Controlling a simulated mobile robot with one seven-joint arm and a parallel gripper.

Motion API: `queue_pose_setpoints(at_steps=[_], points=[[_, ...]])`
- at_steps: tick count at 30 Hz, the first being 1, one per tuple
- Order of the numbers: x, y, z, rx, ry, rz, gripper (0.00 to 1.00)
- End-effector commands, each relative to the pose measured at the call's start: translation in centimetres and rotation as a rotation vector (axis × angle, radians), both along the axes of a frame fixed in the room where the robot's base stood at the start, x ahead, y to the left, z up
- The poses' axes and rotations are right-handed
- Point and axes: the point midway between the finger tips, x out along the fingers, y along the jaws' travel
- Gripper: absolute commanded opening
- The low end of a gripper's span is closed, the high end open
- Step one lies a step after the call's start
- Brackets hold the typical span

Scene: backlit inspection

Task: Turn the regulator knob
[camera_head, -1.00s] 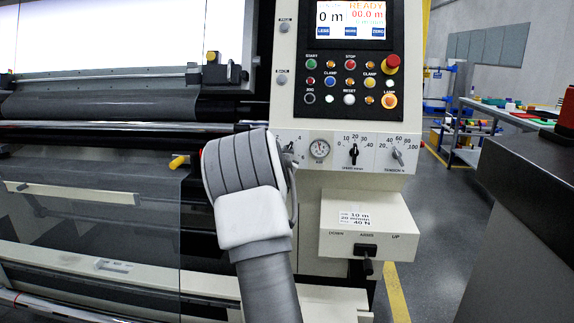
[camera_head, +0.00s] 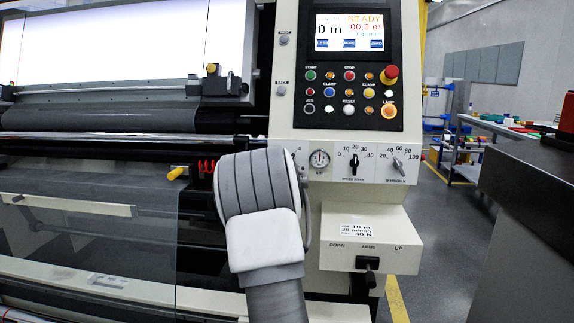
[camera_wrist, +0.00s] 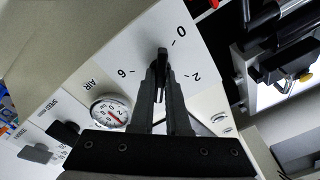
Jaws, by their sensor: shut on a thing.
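The black regulator knob (camera_wrist: 163,58) is on the white panel face in the wrist view, with the numbers 0, 2 and 6 printed around it. My gripper (camera_wrist: 161,76) is shut on the knob, one finger on each side, and covers its lower part. The knob's visible end points up in the picture, a little left of the 0; its exact setting is hard to tell. The round AIR gauge (camera_wrist: 111,112) sits to the left, its needle red. In the head view my arm hides the knob and the gripper; the gauge (camera_head: 319,159) shows just right of my wrist.
The speed knob (camera_head: 354,163) and tension knob (camera_head: 398,165) are to the right on the same strip. The arms lever box (camera_head: 370,238) juts out below. A dark counter (camera_head: 515,190) stands at the right.

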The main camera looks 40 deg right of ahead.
Motion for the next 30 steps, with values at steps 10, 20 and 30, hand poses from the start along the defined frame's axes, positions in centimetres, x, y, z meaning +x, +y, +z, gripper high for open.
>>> queue_pose_setpoints(at_steps=[10, 20, 30], points=[[0.0, 0.0, 0.0, -0.001, 0.000, 0.001, 0.44], [-0.5, 0.7, 0.1, -0.001, 0.001, 0.000, 0.44], [-3.7, 4.7, 0.2, -0.001, 0.001, 0.001, 0.44]])
